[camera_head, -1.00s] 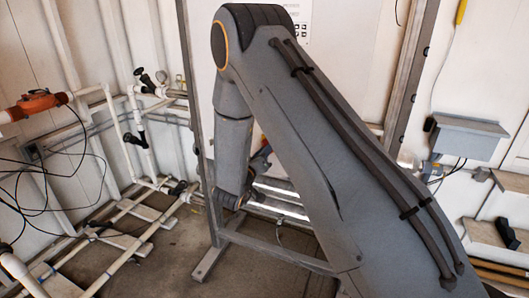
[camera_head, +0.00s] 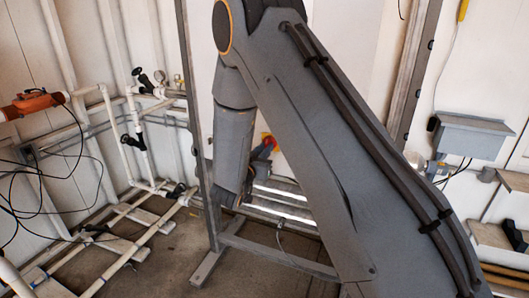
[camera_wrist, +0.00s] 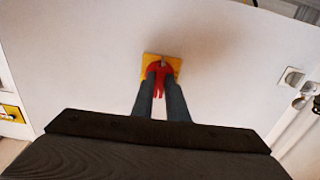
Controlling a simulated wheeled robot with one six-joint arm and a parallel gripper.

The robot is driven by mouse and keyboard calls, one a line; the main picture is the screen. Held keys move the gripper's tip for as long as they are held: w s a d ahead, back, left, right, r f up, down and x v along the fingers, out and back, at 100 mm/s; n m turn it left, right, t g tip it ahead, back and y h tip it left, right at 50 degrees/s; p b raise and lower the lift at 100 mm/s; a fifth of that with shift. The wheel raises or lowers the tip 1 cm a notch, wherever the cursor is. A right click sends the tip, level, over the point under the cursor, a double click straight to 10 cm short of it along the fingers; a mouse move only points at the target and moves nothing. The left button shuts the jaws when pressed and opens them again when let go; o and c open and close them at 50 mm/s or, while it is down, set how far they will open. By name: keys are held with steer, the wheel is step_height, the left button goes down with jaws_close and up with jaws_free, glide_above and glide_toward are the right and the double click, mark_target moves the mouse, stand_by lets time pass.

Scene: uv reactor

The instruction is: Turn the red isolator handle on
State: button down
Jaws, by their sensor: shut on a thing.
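The red isolator handle (camera_wrist: 158,70) sits on a yellow plate (camera_wrist: 176,62) on a pale panel in the wrist view. My gripper (camera_wrist: 161,86) has its two dark fingers on either side of the handle's grip and is shut on it. The grip points down the picture, towards me, between the fingers. In the head view the red handle (camera_head: 268,138) shows as a small red and yellow patch beside my forearm. My gripper (camera_head: 263,149) is there partly hidden behind the arm.
A metal frame post (camera_head: 197,130) stands just left of my forearm. White pipework with valves (camera_head: 135,140) and an orange unit (camera_head: 33,103) are at the left. A grey box (camera_head: 467,138) is on the right wall.

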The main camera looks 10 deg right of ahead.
stand_by(0.3)
steer(key=c, duration=1.7)
jaws_free()
steer(key=shift+c, duration=0.2)
steer(key=shift+s, duration=0.1)
steer(key=b+v, duration=0.2)
steer(key=v, duration=0.5)
steer(key=shift+s+a, duration=0.25)
steer(key=shift+w, duration=0.1)
